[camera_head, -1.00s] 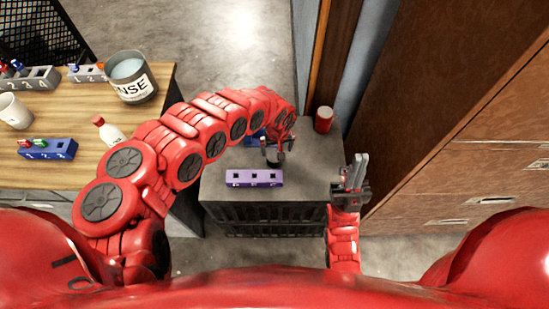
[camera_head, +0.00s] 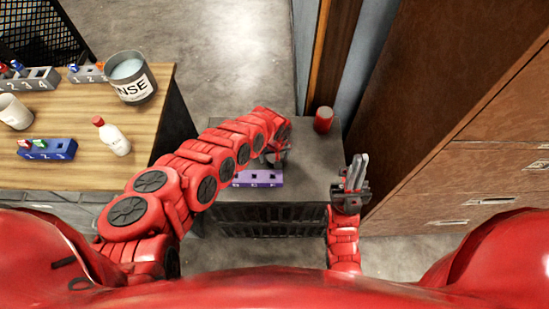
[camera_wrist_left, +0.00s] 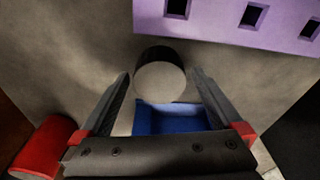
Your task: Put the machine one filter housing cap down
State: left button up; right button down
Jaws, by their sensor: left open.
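A short round cap-like cylinder (camera_wrist_left: 160,82) with a pale grey top and dark side shows in the left wrist view. It appears to stand on the grey cabinet top (camera_head: 312,165). My left gripper (camera_wrist_left: 160,72) is open, with one finger on each side of the cylinder and a visible gap to each. In the head view my left gripper (camera_head: 275,158) is over the cabinet top, and my arm hides most of the cylinder. My right gripper (camera_head: 357,172) is raised by the cabinet's right edge, with nothing visible in it; its finger gap is unclear.
A purple slotted block (camera_head: 262,179) lies beside the cylinder, also in the wrist view (camera_wrist_left: 235,22). A blue piece (camera_wrist_left: 172,118) is partly behind my gripper. A red cylinder (camera_head: 323,119) stands at the back right. A wooden table (camera_head: 85,115) holds a bottle (camera_head: 114,138) and bucket.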

pick_arm(q)
jog(key=c, duration=1.4)
jog(key=shift+r, duration=0.1)
